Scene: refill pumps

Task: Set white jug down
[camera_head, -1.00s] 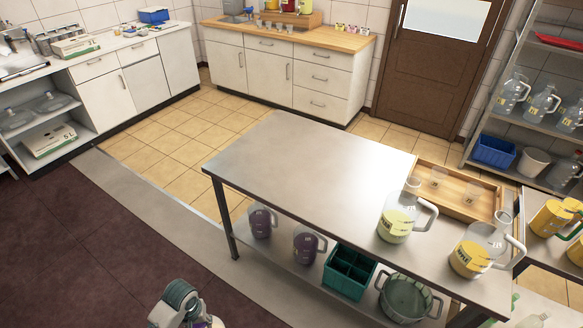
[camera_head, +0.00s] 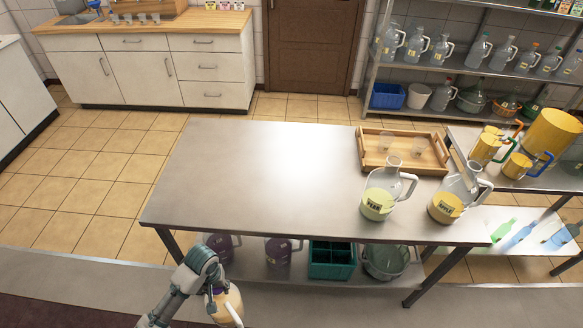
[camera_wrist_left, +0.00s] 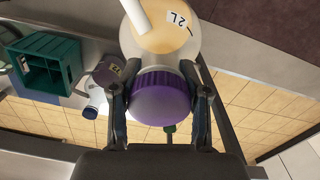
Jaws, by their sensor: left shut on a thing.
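The white jug (camera_head: 228,305) shows at the bottom of the head view, with a cream body and a pale handle. In the left wrist view the jug (camera_wrist_left: 165,38) has a "2L" label and a purple cap. My left gripper (camera_head: 213,286) is shut on it around the neck, with a finger on each side of the cap in the wrist view (camera_wrist_left: 157,80). The jug is held in front of the steel table (camera_head: 250,170), apart from its top. The jug's base is cut off in the wrist view. My right gripper is not in view.
The left and middle of the tabletop are clear. A pear-labelled jug (camera_head: 378,203), another jug (camera_head: 447,207) and a wooden tray (camera_head: 370,160) with glasses stand at its right. The lower shelf holds purple jugs (camera_head: 278,252), a green crate (camera_head: 331,262) and a pot (camera_head: 385,262).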

